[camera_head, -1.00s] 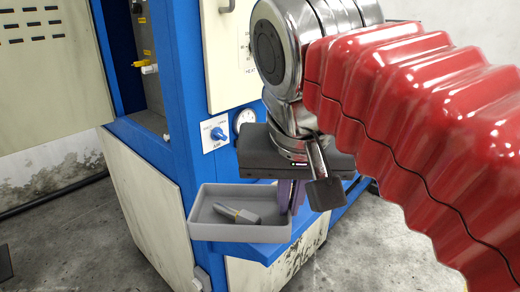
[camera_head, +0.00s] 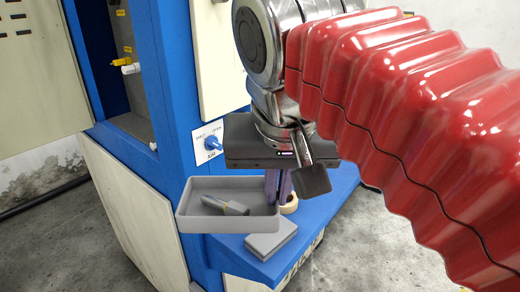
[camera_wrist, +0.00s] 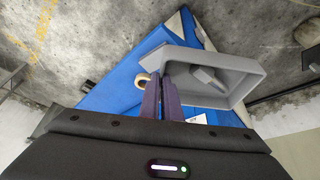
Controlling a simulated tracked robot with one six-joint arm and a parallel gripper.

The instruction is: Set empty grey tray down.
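The grey tray (camera_head: 228,224) is a shallow rectangular box at the press's blue shelf (camera_head: 325,210). It is not empty: a grey piece with a yellowish band (camera_head: 226,206) lies inside. My gripper (camera_head: 279,200) is at the tray's right end, its purple fingers close together on the end wall. In the wrist view the fingers (camera_wrist: 161,100) straddle the near wall of the tray (camera_wrist: 250,76). The tray looks roughly level and seems held over the shelf's left part; the gap below it cannot be judged. The fingertips are partly hidden.
A flat grey block (camera_head: 270,242) lies on the shelf, in front of the tray. A tan ring (camera_head: 290,204) stands just right of the fingers. The blue press body (camera_head: 170,120) with a knob (camera_head: 213,142) rises behind. The shelf's right part looks clear.

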